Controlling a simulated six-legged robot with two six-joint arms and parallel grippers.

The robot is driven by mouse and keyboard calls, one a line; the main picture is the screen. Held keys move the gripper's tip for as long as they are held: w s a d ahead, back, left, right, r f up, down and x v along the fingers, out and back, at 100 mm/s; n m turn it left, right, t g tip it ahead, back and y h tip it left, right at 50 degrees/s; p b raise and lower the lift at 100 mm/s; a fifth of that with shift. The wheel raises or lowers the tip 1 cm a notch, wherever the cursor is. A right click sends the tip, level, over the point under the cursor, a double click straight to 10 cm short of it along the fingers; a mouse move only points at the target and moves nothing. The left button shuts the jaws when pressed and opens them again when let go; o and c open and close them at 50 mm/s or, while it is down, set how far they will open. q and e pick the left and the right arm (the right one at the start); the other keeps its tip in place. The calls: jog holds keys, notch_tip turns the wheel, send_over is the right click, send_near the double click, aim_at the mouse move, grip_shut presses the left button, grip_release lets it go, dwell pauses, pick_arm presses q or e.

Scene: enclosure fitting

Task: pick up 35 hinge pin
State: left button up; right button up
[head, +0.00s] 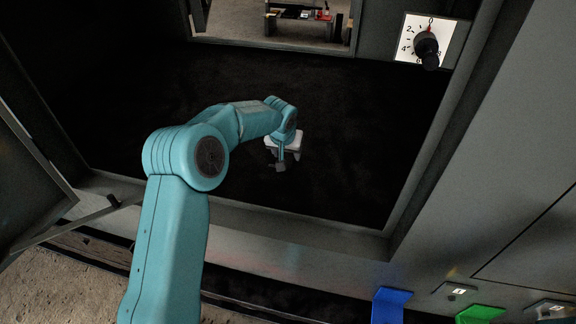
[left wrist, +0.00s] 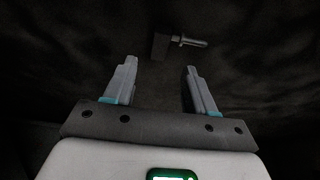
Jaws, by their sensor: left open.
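In the left wrist view, a small metal pin (left wrist: 190,41) sticks out to the right from a dark block (left wrist: 160,47); I take this to be the hinge pin. It lies beyond my fingertips, above the gap in the picture and apart from both fingers. My left gripper (left wrist: 160,75) is open with nothing between its fingers. In the head view, my left gripper (head: 282,159) is inside the dark enclosure, pointing down. A small grey shape shows at its tips there; I cannot tell whether it is finger or pin. My right gripper is out of view.
The enclosure's grey frame (head: 330,232) surrounds the dark interior. An open door (head: 30,185) stands at the left. A dial with a black knob (head: 427,46) is at the upper right. Blue (head: 390,300) and green (head: 480,313) tabs are along the bottom right. The dark floor around the gripper looks clear.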

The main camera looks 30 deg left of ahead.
aim_at(290, 160)
pick_arm(q)
jog(key=x, duration=0.5)
jog(key=shift+w+f, duration=0.2)
jog(key=shift+f, duration=0.1)
grip_shut()
jog(key=shift+r, duration=0.1)
